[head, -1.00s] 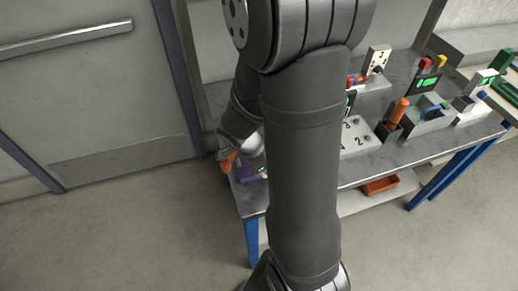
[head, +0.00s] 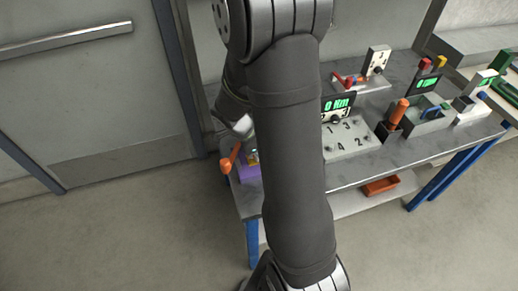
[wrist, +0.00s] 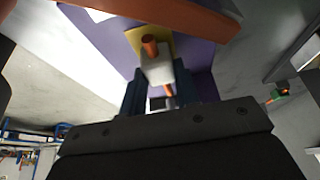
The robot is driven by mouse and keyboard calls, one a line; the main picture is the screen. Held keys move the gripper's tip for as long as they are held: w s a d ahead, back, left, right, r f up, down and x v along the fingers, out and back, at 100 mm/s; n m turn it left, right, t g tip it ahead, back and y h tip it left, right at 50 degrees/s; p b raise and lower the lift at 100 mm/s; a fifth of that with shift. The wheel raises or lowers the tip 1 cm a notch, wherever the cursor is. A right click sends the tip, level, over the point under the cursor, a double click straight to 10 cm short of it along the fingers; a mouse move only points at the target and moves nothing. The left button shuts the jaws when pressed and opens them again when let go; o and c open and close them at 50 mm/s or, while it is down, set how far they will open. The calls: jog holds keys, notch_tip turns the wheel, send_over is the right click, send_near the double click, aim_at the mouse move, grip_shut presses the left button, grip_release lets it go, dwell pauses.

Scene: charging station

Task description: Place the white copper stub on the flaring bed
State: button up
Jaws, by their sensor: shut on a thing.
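The white copper stub (wrist: 157,66), a white block with copper-coloured ends, is between the fingers of my gripper (wrist: 158,84) in the wrist view. My gripper is shut on it. Behind it is a purple device (wrist: 200,55) with a yellow plate (wrist: 134,38), which looks like the flaring bed. The stub overlaps the plate in this view; I cannot tell whether they touch. In the head view the purple device (head: 248,174) sits at the table's left end. My fingers and the stub are not clear there.
An orange lever (head: 230,158) stands at the purple device's left; an orange bar (wrist: 175,14) crosses the top of the wrist view. A numbered panel (head: 350,138), an orange-handled holder (head: 392,118) and other devices stand to the right on the grey table (head: 385,158).

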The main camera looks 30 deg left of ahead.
jog(key=o, duration=1)
jog(key=v, duration=1.2)
jog(key=shift+r, duration=0.15)
jog(key=shift+d, duration=0.1)
jog(key=x, duration=1.2)
jog(key=shift+s+d+r, duration=0.15)
jog(key=shift+s+r, duration=0.1)
